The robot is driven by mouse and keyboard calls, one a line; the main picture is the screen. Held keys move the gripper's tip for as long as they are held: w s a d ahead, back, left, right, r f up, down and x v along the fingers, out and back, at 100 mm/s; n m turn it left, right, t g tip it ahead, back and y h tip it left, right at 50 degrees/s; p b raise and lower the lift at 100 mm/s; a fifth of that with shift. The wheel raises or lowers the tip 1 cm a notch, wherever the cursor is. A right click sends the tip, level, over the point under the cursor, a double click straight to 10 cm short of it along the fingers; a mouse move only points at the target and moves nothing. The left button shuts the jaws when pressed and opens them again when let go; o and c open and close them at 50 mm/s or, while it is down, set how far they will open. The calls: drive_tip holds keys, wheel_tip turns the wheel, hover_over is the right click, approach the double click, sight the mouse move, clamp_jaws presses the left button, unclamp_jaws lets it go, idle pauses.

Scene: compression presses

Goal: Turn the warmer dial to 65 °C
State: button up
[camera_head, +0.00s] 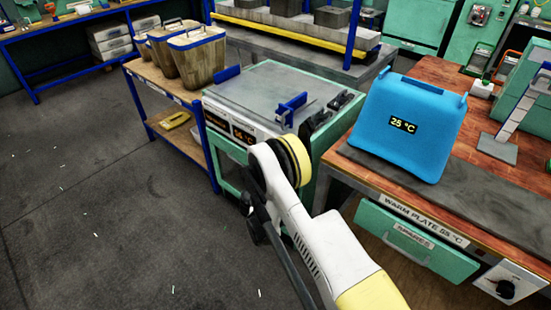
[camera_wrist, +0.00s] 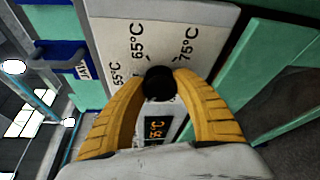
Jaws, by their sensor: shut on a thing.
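The black dial knob (camera_wrist: 159,83) is in the middle of the wrist view, on a pale panel (camera_wrist: 205,28) printed with 55, 65 and 75 °C. My gripper (camera_wrist: 158,88) has its yellow fingers closed around the knob from both sides. The knob's pointer cannot be made out. An orange display (camera_wrist: 155,129) below the knob is partly hidden, its first digit unclear. In the head view the warmer (camera_head: 272,85) is a green cabinet with a grey top; its small orange display (camera_head: 243,134) seems to read about 56 °C. My arm hides the dial and gripper there.
A blue case (camera_head: 410,130) showing 25 °C stands on the bench at right. A wooden cart (camera_head: 150,80) with bins stands left of the warmer. Floor at left is clear.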

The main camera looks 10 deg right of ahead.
drive_tip(key=shift+m+t, duration=0.4)
drive_tip(key=shift+m, duration=0.6)
drive_tip(key=o, duration=1.2)
